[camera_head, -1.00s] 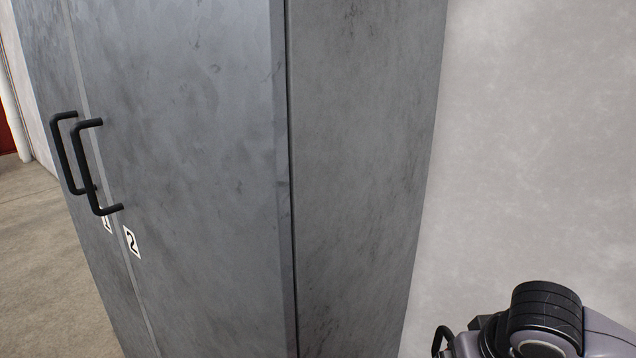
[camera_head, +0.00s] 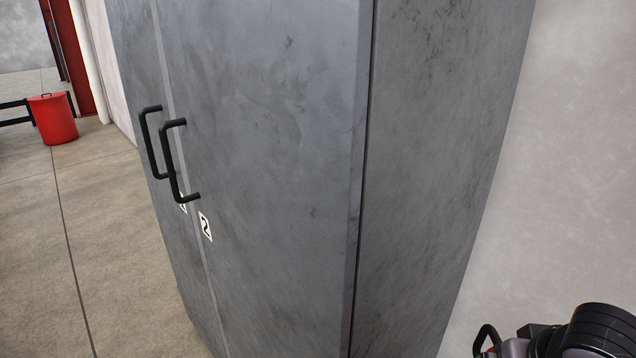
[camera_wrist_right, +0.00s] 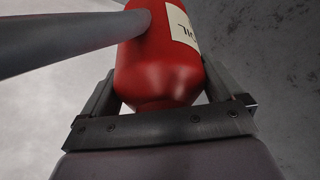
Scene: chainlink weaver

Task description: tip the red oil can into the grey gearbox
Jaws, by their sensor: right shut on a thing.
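The red oil can (camera_wrist_right: 160,75) fills the middle of the right wrist view, with a pale label (camera_wrist_right: 182,25) on its upper right. My right gripper (camera_wrist_right: 160,100) is shut on the can, one finger on each side of its body. A grey tube crosses in front of the can from the left; I cannot tell whether it is part of the can. In the head view only part of my right arm shows at the lower right corner. The grey gearbox is not in view, and neither is my left gripper.
A tall grey metal cabinet (camera_head: 270,180) with black handles (camera_head: 172,160) and number labels stands close in front. A pale wall (camera_head: 570,150) is at the right. A red bin (camera_head: 54,119) stands far left beside a black rail. The concrete floor (camera_head: 110,240) at the left is clear.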

